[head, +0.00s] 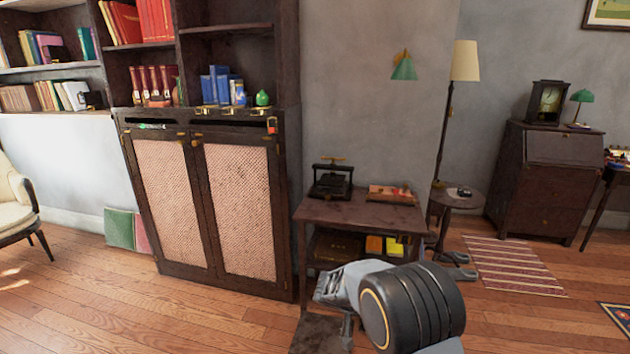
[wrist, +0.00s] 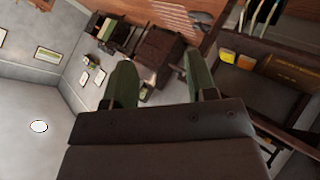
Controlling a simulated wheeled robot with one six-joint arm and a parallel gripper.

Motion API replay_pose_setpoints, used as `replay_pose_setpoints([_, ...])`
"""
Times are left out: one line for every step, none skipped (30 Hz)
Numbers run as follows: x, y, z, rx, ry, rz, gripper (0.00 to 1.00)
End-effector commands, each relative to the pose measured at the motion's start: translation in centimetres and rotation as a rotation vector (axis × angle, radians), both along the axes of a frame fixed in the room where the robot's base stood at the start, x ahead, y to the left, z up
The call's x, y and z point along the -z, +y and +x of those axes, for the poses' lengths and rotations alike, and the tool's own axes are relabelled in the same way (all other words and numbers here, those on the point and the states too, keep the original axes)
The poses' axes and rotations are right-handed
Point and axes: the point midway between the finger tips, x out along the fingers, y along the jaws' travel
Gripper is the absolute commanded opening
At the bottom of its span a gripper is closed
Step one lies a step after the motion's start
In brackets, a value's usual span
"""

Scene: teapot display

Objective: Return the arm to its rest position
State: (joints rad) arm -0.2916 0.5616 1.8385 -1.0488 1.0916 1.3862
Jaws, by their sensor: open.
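My arm (head: 400,305) rises from the bottom of the head view, in front of the small side table, with its large dark ribbed joint nearest the camera. My gripper (wrist: 160,80) shows clearly in the wrist view: two green-grey fingers stand well apart with nothing between them. It is open and empty, and touches nothing that I can see. The wrist view is strongly tilted, with room furniture beyond the fingers. In the head view I cannot make out the fingertips for certain.
A dark cabinet (head: 237,215) with mesh doors stands left of my arm. A low side table (head: 335,212) carries a black press (head: 331,185). A small round table (head: 458,200) and a floor lamp (head: 465,60) stand to the right. Wooden floor (head: 200,325) is open at front left.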

Motion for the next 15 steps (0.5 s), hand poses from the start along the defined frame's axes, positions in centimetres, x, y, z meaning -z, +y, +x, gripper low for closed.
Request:
replay_pose_setpoints([-4.5,-0.9,-1.8,0.009,0.038,0.056,0.52])
replay_pose_setpoints([-6.1,-1.2,-2.9,0.006,0.067,0.092,0.52])
replay_pose_setpoints([-8.1,-1.7,-4.4,-0.003,0.101,0.141,0.52])
replay_pose_setpoints([-9.6,-1.9,-5.6,-0.012,0.125,0.178,0.52])
replay_pose_setpoints([-10.9,-2.1,-6.8,-0.024,0.145,0.216,0.52])
replay_pose_setpoints([-12.8,-2.2,-8.3,-0.045,0.167,0.268,0.52])
replay_pose_setpoints([-14.0,-2.3,-9.5,-0.062,0.182,0.307,0.52])
replay_pose_setpoints([-15.2,-2.3,-10.6,-0.082,0.193,0.345,0.52])
replay_pose_setpoints([-16.6,-2.3,-12.1,-0.113,0.204,0.394,0.52])
replay_pose_setpoints([-17.7,-2.2,-13.1,-0.138,0.208,0.43,0.52])
replay_pose_setpoints([-18.6,-2.1,-14.1,-0.164,0.211,0.463,0.52])
replay_pose_setpoints([-19.8,-1.9,-15.4,-0.198,0.21,0.504,0.52])
replay_pose_setpoints([-20.6,-1.7,-16.3,-0.226,0.206,0.531,0.52])
replay_pose_setpoints([-21.3,-1.6,-17.1,-0.252,0.203,0.558,0.52])
replay_pose_setpoints([-22.1,-1.3,-18.1,-0.287,0.194,0.588,0.52])
